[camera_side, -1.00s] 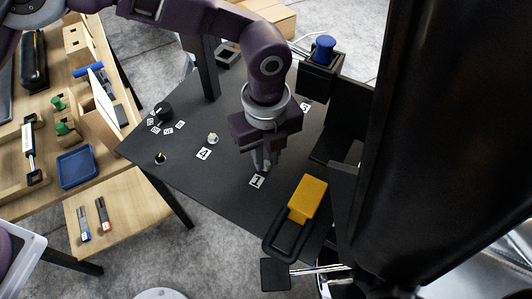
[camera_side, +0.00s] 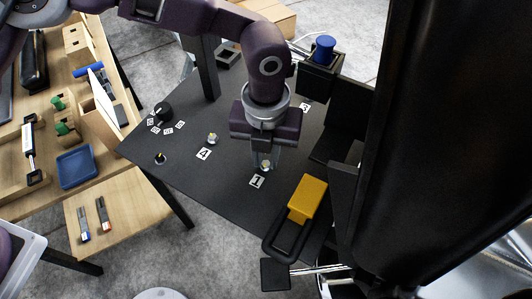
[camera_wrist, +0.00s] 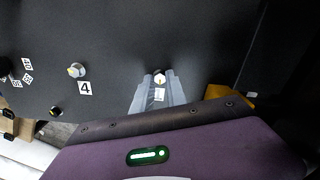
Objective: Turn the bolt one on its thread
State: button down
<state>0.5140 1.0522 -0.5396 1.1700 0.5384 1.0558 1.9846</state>
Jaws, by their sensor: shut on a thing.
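Bolt one (camera_side: 265,166) is a small pale bolt standing on the black panel (camera_side: 225,190), just behind the white label "1" (camera_side: 257,181). My gripper (camera_side: 264,163) points down at it, with a finger on either side. In the wrist view the bolt's head (camera_wrist: 159,77) shows between the grey fingertips of my gripper (camera_wrist: 160,80), which are shut on it. The bolt's thread is hidden.
Another bolt (camera_side: 213,138) stands by label "4" (camera_side: 204,153). A black knob (camera_side: 164,110) sits at the panel's left. A yellow block (camera_side: 308,197) with a black handle is close right of my gripper. The large black chair part (camera_side: 450,130) fills the right side.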

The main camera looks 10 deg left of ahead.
aim_at(266, 164)
dwell(0.4)
jog(key=c, duration=1.3)
grip_release()
jog(key=shift+c, duration=0.2)
jog(key=shift+r, duration=0.1)
notch_tip(266, 164, up, 7)
jog(key=shift+f, duration=0.1)
